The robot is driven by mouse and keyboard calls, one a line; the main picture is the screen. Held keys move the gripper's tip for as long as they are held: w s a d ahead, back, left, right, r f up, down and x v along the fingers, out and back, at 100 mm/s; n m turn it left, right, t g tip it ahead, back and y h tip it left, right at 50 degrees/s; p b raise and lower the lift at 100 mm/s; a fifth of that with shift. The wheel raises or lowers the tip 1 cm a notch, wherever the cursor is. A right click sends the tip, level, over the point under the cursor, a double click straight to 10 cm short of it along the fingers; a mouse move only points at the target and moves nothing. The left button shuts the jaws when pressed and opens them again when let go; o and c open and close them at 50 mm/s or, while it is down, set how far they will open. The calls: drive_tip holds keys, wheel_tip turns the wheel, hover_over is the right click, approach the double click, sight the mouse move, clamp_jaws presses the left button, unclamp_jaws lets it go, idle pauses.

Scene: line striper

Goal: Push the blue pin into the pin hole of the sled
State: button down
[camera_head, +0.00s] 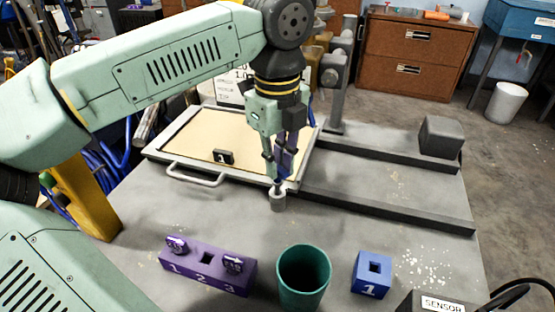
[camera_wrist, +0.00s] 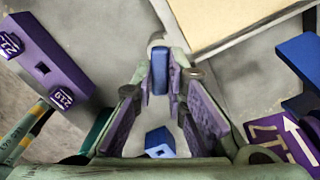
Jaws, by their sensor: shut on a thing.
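My gripper (camera_head: 277,180) is shut on the blue pin, which shows between the fingertips in the wrist view (camera_wrist: 160,72). In the head view the fingers mostly hide the pin. A short grey cylinder (camera_head: 278,201) is right below the fingertips; I cannot tell whether the pin touches it. Beside the fingers, the wrist view shows a purple plate (camera_wrist: 275,138) with a white arrow and a blue part (camera_wrist: 312,60). They may belong to the sled, but I cannot be sure. I cannot make out the pin hole.
A purple block (camera_head: 205,268) holds two tags, its middle slot empty. Next to it stand a teal cup (camera_head: 303,280) and a blue block (camera_head: 371,275) with an empty square hole. Behind are a framed board (camera_head: 230,125), grey rails (camera_head: 390,212) and a dark grey block (camera_head: 440,137).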

drive_tip(key=shift+r, duration=0.2)
idle(1.6)
drive_tip(key=shift+f+b, duration=0.35)
drive_tip(key=shift+b, duration=0.1)
drive_tip(key=shift+r, duration=0.35)
idle(0.6)
drive_tip(key=c, duration=1.5)
unclamp_jaws()
drive_tip(key=shift+c, duration=0.2)
drive_tip(key=shift+o, duration=0.6)
drive_tip(key=shift+o, duration=1.1)
drive_tip(key=shift+r+p, duration=0.15)
drive_tip(key=shift+p, duration=0.15)
